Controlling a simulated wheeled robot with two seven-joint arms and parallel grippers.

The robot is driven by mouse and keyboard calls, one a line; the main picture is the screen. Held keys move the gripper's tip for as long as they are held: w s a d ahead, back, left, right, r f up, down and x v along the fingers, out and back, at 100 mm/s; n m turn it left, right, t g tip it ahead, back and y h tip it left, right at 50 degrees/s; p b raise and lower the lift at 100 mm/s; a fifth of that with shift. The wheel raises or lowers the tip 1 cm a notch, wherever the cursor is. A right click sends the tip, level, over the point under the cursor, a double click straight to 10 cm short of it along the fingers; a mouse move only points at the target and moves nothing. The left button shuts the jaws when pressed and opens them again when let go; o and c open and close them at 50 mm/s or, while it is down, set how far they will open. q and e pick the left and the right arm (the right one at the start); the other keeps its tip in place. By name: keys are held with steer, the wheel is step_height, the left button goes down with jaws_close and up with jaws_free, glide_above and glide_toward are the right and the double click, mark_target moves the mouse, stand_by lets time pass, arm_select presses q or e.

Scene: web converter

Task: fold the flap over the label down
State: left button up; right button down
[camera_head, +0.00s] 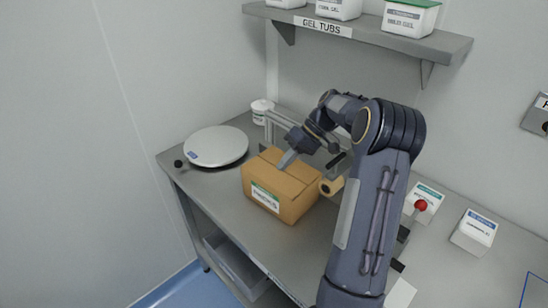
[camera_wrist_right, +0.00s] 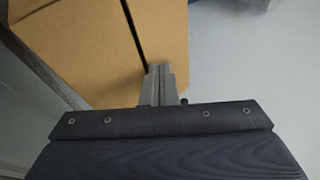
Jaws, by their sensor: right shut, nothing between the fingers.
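A brown cardboard box (camera_head: 285,207) stands on the grey bench with a white and green label (camera_head: 265,197) on its front side. Its top panels look nearly flat in the head view, with a seam between them; I cannot tell how far the flap over the label (camera_head: 262,174) is tilted. My right gripper (camera_head: 287,160) is shut and empty, its tip at the top of the box near the seam. In the right wrist view the shut fingers (camera_wrist_right: 160,72) are by the cardboard (camera_wrist_right: 85,50), close to a dark gap; contact is unclear. My left gripper is out of view.
A round white scale plate (camera_head: 216,146) lies left of the box. A tape roll (camera_head: 331,187) is at its right, and a metal frame (camera_head: 285,118) behind. White boxes (camera_head: 475,233) stand farther right. A shelf (camera_head: 360,36) with tubs hangs above.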

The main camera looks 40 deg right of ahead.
steer(key=shift+s+a+r, duration=0.1)
steer(key=shift+a+r, duration=0.2)
steer(key=shift+a, duration=0.4)
steer(key=b+v, duration=0.1)
steer(key=v, duration=0.6)
steer(key=shift+d+r, duration=0.1)
steer(key=shift+d, duration=0.15)
steer(key=shift+s+r, duration=0.1)
steer(key=shift+r, duration=0.05)
